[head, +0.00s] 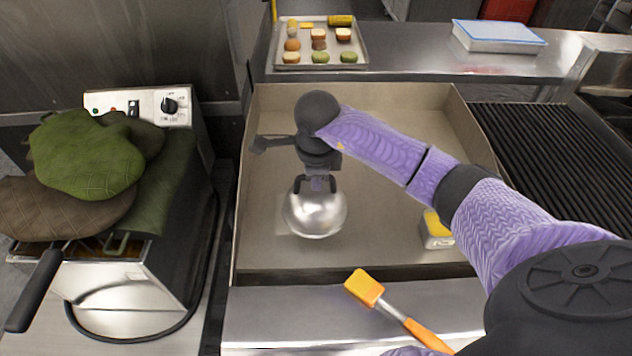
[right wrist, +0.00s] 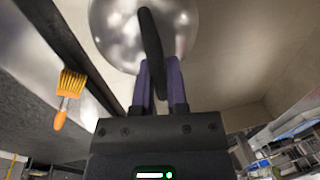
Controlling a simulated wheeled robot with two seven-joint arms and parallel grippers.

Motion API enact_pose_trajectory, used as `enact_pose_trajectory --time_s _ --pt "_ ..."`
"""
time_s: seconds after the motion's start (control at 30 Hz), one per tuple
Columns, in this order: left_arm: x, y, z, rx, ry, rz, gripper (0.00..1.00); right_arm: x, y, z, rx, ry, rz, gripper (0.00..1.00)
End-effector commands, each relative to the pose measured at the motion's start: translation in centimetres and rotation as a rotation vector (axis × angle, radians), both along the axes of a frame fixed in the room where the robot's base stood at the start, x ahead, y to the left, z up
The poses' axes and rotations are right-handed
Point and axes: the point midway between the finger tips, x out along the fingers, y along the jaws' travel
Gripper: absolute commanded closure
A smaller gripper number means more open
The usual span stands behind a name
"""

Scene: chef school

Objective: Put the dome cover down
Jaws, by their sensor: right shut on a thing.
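The shiny silver dome cover (head: 315,217) is upright over the flat griddle (head: 385,245), left of its middle. My right gripper (head: 316,186) points down at its top and is shut on its handle. In the right wrist view, the dome cover (right wrist: 115,38) has a dark bar handle (right wrist: 150,40) between the fingers of my right gripper (right wrist: 160,82). I cannot tell whether the dome's rim touches the griddle. What lies under the dome is hidden. My left gripper is not in view.
A small yellow-topped container (head: 436,232) stands on the griddle at right. An orange brush (head: 365,288) lies on the front ledge. A fryer with green and brown cloth items (head: 88,155) stands left. A tray of food (head: 278,58) is behind. A dark grill (head: 545,150) is right.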

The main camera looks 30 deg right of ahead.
Motion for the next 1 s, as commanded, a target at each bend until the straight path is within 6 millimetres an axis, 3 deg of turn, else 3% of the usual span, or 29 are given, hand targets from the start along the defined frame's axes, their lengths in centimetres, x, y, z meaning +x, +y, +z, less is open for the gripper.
enact_pose_trajectory --time_s 0.07,0.73,0.77,0.9,1.0 --pt "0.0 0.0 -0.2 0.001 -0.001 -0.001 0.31 0.0 0.0 -1.0 0.0 0.002 0.0 1.0" --pt "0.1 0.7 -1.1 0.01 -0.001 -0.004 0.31 0.0 0.0 -2.0 0.0 -0.001 0.001 1.0" --pt "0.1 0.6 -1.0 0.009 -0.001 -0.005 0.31 0.0 0.0 -2.0 0.0 -0.001 0.001 0.77" --pt "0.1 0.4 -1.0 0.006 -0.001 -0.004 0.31 0.0 0.0 -2.0 0.0 -0.001 0.001 0.48" --pt "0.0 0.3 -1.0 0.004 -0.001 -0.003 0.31 0.0 0.0 -2.0 0.001 0.0 0.001 0.48"
